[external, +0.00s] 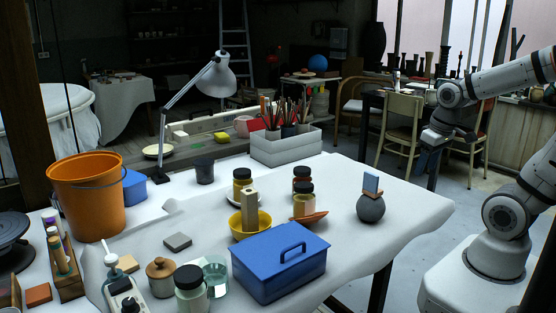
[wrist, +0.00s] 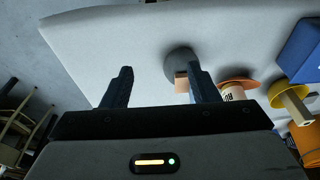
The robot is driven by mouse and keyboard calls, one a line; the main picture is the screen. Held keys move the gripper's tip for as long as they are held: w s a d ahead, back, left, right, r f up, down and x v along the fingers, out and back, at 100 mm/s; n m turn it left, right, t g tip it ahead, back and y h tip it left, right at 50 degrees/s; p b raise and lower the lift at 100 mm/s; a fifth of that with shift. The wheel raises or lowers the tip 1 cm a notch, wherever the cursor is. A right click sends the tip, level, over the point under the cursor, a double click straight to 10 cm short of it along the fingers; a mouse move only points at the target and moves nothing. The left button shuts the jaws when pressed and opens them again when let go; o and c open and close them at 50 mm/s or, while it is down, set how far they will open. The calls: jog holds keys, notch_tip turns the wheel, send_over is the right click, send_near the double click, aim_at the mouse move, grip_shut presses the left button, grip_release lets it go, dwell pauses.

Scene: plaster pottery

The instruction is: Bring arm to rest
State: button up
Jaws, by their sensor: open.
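My gripper (wrist: 159,70) is open in the wrist view, its two dark fingers spread with nothing between them. In the external view my gripper (external: 433,160) hangs beyond the right edge of the white-covered table (external: 400,207), pointing downward and apart from all objects. A round dark grey pot (external: 371,208) with a small blue-and-brown block (external: 371,183) on top stands near the table's right end. The pot (wrist: 181,62) shows in the wrist view too, partly hidden behind the right finger.
A blue toolbox (external: 279,262), a yellow bowl (external: 249,222) with a wooden block, several jars and an orange bucket (external: 87,195) crowd the table. A grey caddy (external: 286,148) holds brushes at the back. A chair (external: 401,130) stands behind my arm.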

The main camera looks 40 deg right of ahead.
jog(key=shift+r, duration=0.1)
jog(key=p+v, duration=0.2)
jog(key=shift+w+r+p, duration=0.15)
jog(key=shift+r+p, duration=0.25)
jog(key=shift+r, duration=0.05)
dwell(0.7)
